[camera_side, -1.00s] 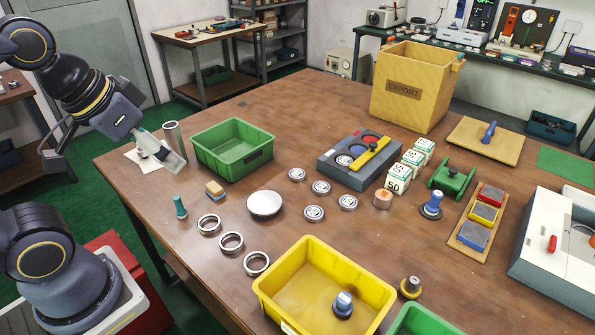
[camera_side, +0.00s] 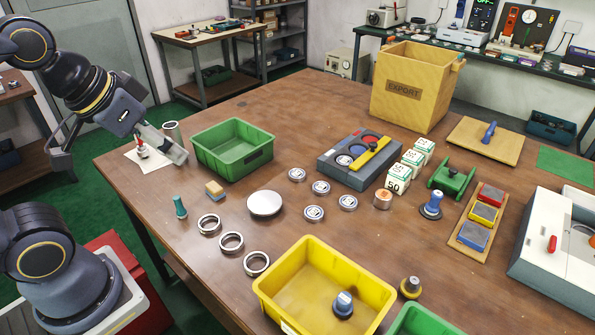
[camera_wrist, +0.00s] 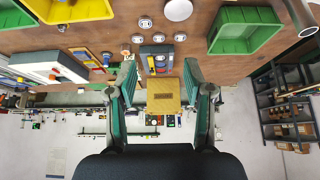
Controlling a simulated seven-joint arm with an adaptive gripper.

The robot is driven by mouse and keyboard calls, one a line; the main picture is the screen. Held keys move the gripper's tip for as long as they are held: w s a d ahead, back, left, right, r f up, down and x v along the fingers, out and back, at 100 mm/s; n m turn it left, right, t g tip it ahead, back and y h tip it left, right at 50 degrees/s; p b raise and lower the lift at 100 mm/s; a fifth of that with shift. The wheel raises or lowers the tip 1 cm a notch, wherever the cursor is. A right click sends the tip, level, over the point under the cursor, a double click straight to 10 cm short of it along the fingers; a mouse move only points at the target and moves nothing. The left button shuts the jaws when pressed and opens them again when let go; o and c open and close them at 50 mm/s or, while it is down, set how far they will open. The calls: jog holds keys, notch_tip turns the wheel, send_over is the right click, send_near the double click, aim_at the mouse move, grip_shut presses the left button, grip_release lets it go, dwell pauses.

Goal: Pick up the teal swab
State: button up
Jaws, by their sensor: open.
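The teal swab (camera_side: 180,207) stands upright on the wooden table near its left edge in the side view, with a wider teal base and a narrower top. It does not show in the wrist view. My gripper (camera_side: 178,156) is up and behind the swab, near the green bin's left side, apart from the swab. In the wrist view my gripper (camera_wrist: 160,66) has its two fingers spread wide with nothing between them. In the side view the fingers overlap, so the gap is hard to see.
The green bin (camera_side: 233,150), a metal cylinder (camera_side: 171,131) and a red-and-white object (camera_side: 142,150) on paper are near my gripper. A yellow bin (camera_side: 325,285) stands in front.

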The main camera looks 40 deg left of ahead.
jog(key=w+a+f+n+t+y, duration=0.1)
jog(key=w+a, duration=0.3)
jog(key=w, duration=0.2)
jog(key=w+a+f+t+y, duration=0.1)
jog(key=w+a+f+t, duration=0.15)
jog(key=w, duration=0.35)
jog(key=n+g, duration=0.5)
jog(key=g, duration=0.1)
send_over(181, 202)
jog(key=s, duration=0.2)
jog(key=f, duration=2.3)
jog(key=shift+w+d, duration=0.15)
jog(key=shift+w, duration=0.05)
jog(key=shift+s+a+f, duration=0.15)
jog(key=shift+a+f, duration=0.05)
jog(key=shift+f, duration=0.05)
jog(key=x, duration=0.7)
jog(key=shift+a, duration=0.15)
